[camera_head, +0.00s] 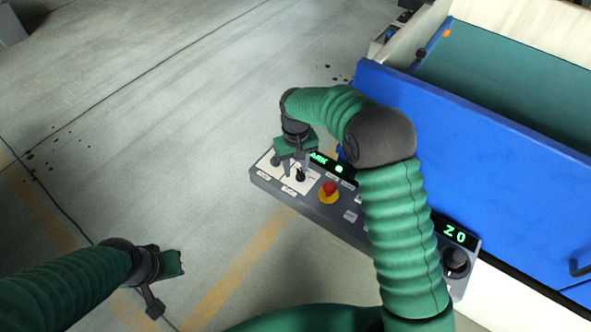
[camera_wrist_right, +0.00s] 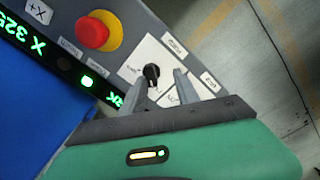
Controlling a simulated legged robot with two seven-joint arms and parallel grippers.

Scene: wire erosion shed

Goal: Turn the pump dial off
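The control panel (camera_head: 351,216) is a grey box with a white plate (camera_wrist_right: 137,62) near its end. A small black dial (camera_wrist_right: 152,75) sits on this plate; it also shows in the head view (camera_head: 300,175). My right gripper (camera_head: 296,172) hangs over the plate with its fingers apart. In the right wrist view its two fingertips (camera_wrist_right: 161,80) lie on either side of the dial, and I cannot tell if they touch it. The gripper partly covers the plate and a second control there is not clear. My left gripper (camera_head: 165,280) is low at the left, away from the panel, its fingers unclear.
A red emergency button (camera_head: 329,188) on a yellow base stands close to the dial. Green displays (camera_wrist_right: 22,38) run along the panel. A black knob (camera_head: 455,260) is at its far right end. A blue machine wall (camera_head: 470,150) rises behind; the floor at left is clear.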

